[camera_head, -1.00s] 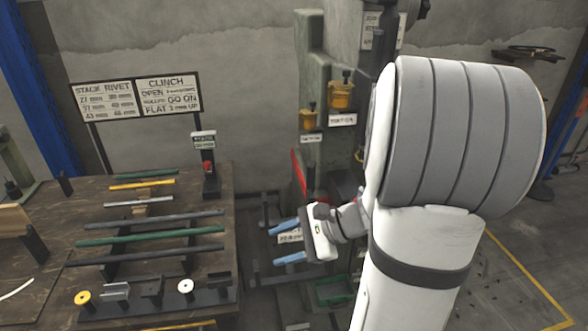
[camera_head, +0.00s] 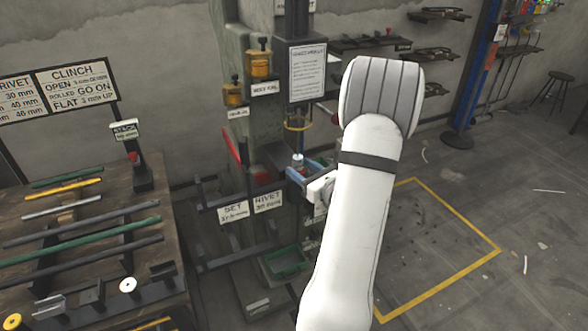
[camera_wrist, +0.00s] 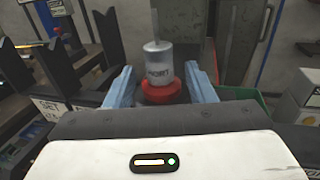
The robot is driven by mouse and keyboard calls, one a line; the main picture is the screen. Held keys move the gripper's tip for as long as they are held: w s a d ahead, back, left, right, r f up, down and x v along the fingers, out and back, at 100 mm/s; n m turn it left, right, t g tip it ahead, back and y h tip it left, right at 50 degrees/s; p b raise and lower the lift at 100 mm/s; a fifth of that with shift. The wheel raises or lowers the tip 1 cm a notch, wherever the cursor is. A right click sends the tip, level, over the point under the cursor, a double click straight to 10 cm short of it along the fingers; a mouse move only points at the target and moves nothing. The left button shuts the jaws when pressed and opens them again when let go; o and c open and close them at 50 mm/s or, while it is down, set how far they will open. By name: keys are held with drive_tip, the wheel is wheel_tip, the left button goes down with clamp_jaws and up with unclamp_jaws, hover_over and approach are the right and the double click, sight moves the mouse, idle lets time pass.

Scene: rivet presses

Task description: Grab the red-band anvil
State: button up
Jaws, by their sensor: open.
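The red-band anvil (camera_wrist: 160,62) is a pale metal cylinder with lettering on its side and a red ring (camera_wrist: 161,90) round its lower part. It stands upright in the wrist view. My gripper (camera_wrist: 162,84) is open, with one blue finger on each side of the anvil; a gap shows by each finger. In the head view my gripper (camera_head: 303,176) is at the press, and the anvil's top (camera_head: 298,159) shows just behind the fingers. Its lower part is hidden there by my gripper.
The green press column (camera_head: 232,70) stands behind, with signs (camera_head: 268,202) and dark rack arms (camera_head: 215,200) at its left. A green tray (camera_head: 286,263) lies below. A bench with rods (camera_head: 80,235) is at left; the yellow-marked floor (camera_head: 430,250) at right is open.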

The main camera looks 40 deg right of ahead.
drive_tip(key=w, duration=0.2)
drive_tip(key=shift+w, duration=0.3)
drive_tip(key=shift+c, duration=0.5)
clamp_jaws()
